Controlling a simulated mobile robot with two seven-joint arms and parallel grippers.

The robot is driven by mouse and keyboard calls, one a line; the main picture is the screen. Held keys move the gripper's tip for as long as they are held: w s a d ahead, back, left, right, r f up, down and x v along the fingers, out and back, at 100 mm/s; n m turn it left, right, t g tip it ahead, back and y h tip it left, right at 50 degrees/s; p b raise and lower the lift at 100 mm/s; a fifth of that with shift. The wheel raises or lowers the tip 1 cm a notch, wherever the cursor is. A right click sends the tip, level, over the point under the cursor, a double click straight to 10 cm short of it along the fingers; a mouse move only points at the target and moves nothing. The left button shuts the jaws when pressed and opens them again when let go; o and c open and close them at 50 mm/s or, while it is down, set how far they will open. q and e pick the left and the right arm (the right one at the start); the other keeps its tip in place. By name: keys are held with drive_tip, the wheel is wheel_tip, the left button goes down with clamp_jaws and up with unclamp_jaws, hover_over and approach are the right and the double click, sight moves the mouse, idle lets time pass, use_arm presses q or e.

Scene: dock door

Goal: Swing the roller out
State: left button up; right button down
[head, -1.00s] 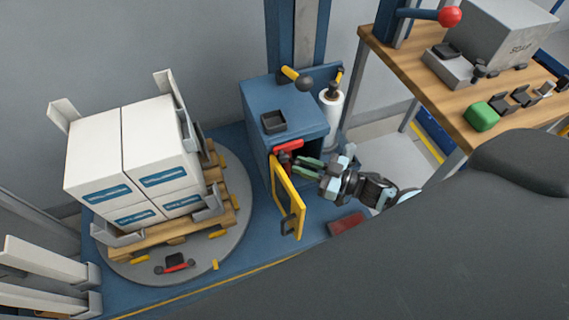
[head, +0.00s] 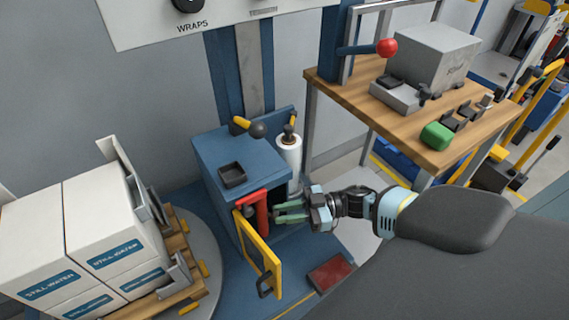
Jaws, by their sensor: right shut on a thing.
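A red bracket-like part (head: 262,214), which looks like the roller's frame, stands at the doorway of the blue cabinet (head: 238,163). The cabinet's yellow-framed door (head: 262,257) is open. My right gripper (head: 277,212) has green fingers and is at the red part, shut on it as far as I can see. The exact contact is small and partly hidden. The cabinet's inside is dark, and I cannot make out the rest of the roller. My left gripper is not in view.
Stacked white boxes (head: 100,240) on a pallet stand at left. A wooden bench (head: 430,145) is at upper right. A dark red pad (head: 330,274) lies on the floor near the door.

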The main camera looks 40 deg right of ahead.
drive_tip(key=c, duration=1.3)
unclamp_jaws()
drive_tip(key=shift+r, duration=0.1)
